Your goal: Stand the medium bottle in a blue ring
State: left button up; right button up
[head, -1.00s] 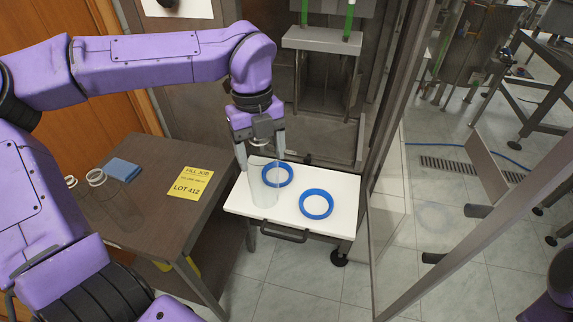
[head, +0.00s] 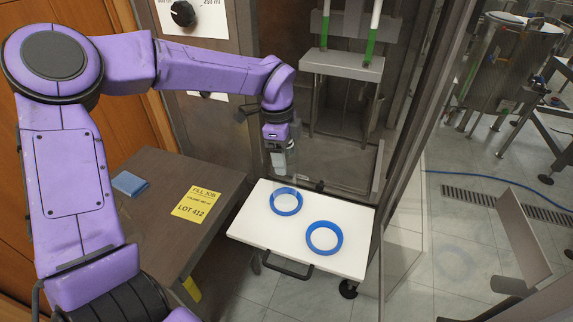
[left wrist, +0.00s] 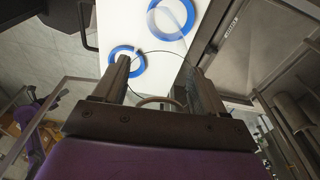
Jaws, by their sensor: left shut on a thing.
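My left gripper (head: 281,168) points down near the far left edge of the white tray in the head view, seen side-on. In the left wrist view its fingers (left wrist: 162,80) are closed around a clear bottle (left wrist: 160,99), whose rim and faint round outline show between them. The bottle is hard to make out in the head view. Two blue rings lie flat on the tray: the far left ring (head: 286,202) and the near right ring (head: 324,238). Both rings look empty. The rings also show in the left wrist view (left wrist: 127,62). My right gripper is out of view.
The white tray (head: 255,232) has a dark handle in front. A brown table (head: 165,215) stands to its left with a blue cloth (head: 130,183) and a yellow job card (head: 196,202). A metal machine (head: 341,66) rises behind. A glass panel frame stands to the right.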

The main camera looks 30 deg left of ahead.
pick_arm(q)
jog(key=f, duration=0.1)
jog(key=w+f, duration=0.1)
jog(key=f, duration=0.3)
jog(key=shift+w+a+f, duration=0.15)
jog(key=shift+w+a, duration=0.1)
jog(key=shift+a, duration=0.15)
jog(key=o, duration=1.3)
jog(key=shift+f, duration=0.1)
jog(key=r, duration=0.4)
jog(key=a+r, duration=0.1)
jog(key=r, duration=0.7)
jog(key=shift+s+a+r, duration=0.15)
jog(key=shift+s, duration=0.1)
